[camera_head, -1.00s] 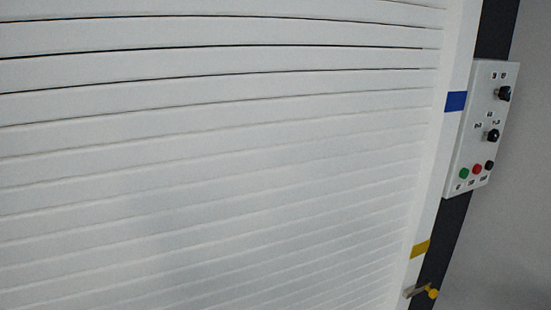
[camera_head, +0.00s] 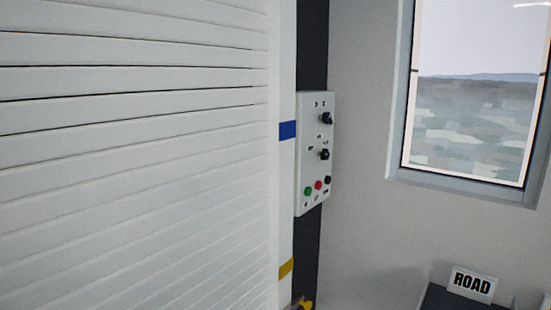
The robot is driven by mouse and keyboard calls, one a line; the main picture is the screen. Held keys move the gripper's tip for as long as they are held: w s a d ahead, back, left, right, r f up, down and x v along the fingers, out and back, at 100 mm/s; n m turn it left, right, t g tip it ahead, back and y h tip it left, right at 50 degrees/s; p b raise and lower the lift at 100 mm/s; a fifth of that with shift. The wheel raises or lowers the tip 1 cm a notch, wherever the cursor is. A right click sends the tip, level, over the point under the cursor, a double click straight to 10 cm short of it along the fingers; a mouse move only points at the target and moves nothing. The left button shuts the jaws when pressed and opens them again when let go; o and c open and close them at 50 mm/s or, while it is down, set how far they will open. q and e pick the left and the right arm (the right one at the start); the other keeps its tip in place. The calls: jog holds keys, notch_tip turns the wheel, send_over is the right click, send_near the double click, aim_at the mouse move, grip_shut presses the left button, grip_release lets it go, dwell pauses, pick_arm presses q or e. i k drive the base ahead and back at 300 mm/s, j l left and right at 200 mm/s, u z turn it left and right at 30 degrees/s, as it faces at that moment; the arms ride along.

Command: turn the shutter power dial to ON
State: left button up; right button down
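A white control panel (camera_head: 315,170) is mounted on the dark post right of the shutter (camera_head: 130,170). It carries two black dials, an upper dial (camera_head: 326,118) and a lower dial (camera_head: 324,154). Below them are a green button (camera_head: 308,191), a red button (camera_head: 318,185) and a black button (camera_head: 327,180). The labels are too small to read, so I cannot tell which dial is the power dial or how it is set. Neither of my grippers is in view.
A yellow latch (camera_head: 307,304) shows at the bottom of the post. A window (camera_head: 468,110) is in the wall at right. A ROAD sign (camera_head: 472,285) stands on a dark surface at lower right. The wall around the panel's right side is clear.

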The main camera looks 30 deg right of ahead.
aim_at(326, 117)
jog(key=l+z, duration=0.1)
jog(key=z, duration=1.15)
jog(key=i+j, duration=0.05)
